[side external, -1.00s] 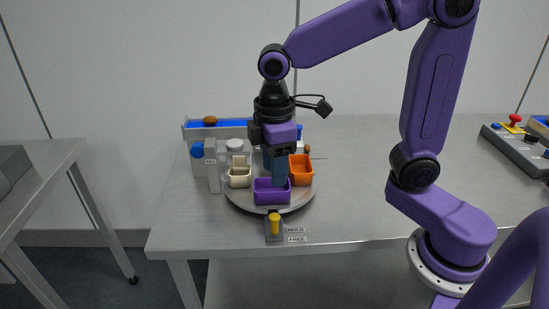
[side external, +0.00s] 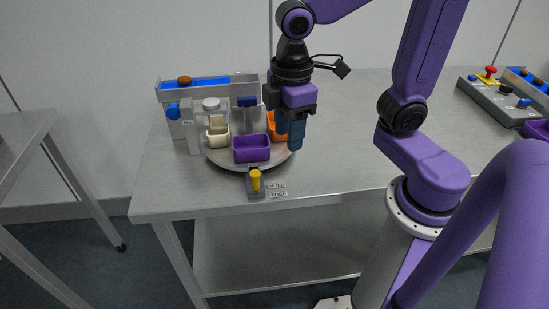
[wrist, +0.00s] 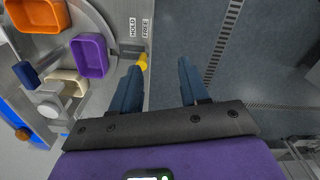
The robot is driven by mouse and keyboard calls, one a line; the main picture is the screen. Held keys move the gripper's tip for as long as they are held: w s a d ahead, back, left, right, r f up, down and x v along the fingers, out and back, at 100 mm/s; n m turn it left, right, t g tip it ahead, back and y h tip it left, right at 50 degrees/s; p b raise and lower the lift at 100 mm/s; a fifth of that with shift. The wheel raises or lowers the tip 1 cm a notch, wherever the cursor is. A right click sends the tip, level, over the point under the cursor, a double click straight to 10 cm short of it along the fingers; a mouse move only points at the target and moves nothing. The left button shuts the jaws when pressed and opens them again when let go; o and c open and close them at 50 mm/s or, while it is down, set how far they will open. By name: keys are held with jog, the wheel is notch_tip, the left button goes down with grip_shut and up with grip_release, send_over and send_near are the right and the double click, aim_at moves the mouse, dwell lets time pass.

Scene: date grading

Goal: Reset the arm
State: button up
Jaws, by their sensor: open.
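My gripper (side external: 291,136) has dark blue fingers. In the side view it hangs at the right of the purple bin and in front of the orange bin (side external: 273,127), which it partly hides. In the wrist view the fingers (wrist: 158,85) are apart, with only bench edge and floor between them. The purple bin (side external: 252,158) and cream bin (side external: 218,138) stand on a round grey turntable (side external: 222,164). The purple bin also shows in the wrist view (wrist: 90,56), beside the orange bin (wrist: 40,16). Both look empty there.
A yellow-topped lever (side external: 255,181) stands at the bench front beside HOLD and FREE labels. A blue channel (side external: 208,84) with a brown date (side external: 184,80) lies behind the turntable. A control box (side external: 495,92) with a red button is at far right. Bench between is clear.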

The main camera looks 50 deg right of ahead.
jog(key=s+d+f, duration=0.3)
jog(key=s+d, duration=0.2)
jog(key=s, duration=0.5)
jog(key=shift+s+d+f, duration=0.25)
jog(key=shift+s+d, duration=0.1)
jog(key=shift+s, duration=0.05)
